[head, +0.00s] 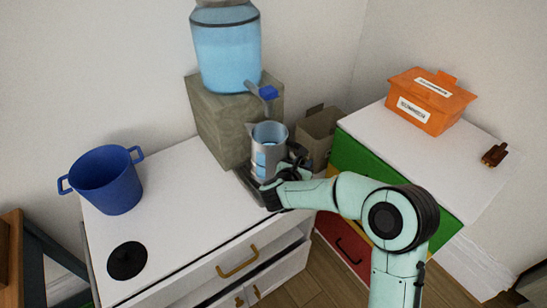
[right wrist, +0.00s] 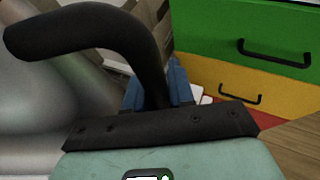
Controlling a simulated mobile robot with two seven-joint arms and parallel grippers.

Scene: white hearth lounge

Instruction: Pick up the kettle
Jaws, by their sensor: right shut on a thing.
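The kettle (head: 266,157) is a silver jug with an open top and a blue window on its side. It looks upright at the right end of the white cabinet, below the dispenser's tap, over a dark base (head: 247,183). My right gripper (head: 290,166) is at the kettle's right side, shut on its handle. In the right wrist view the kettle's grey body (right wrist: 45,95) fills the left, and its black handle (right wrist: 100,35) curves over in front of my blue fingers (right wrist: 158,85). The exact contact is hidden. My left gripper is not in view.
A water dispenser (head: 226,52) stands on a stone-coloured block (head: 215,125) behind the kettle. A blue pot (head: 107,182) and black lid (head: 127,260) are on the left of the white cabinet (head: 185,215). A brown box (head: 318,130) and coloured drawers (head: 353,163) are close on the right.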

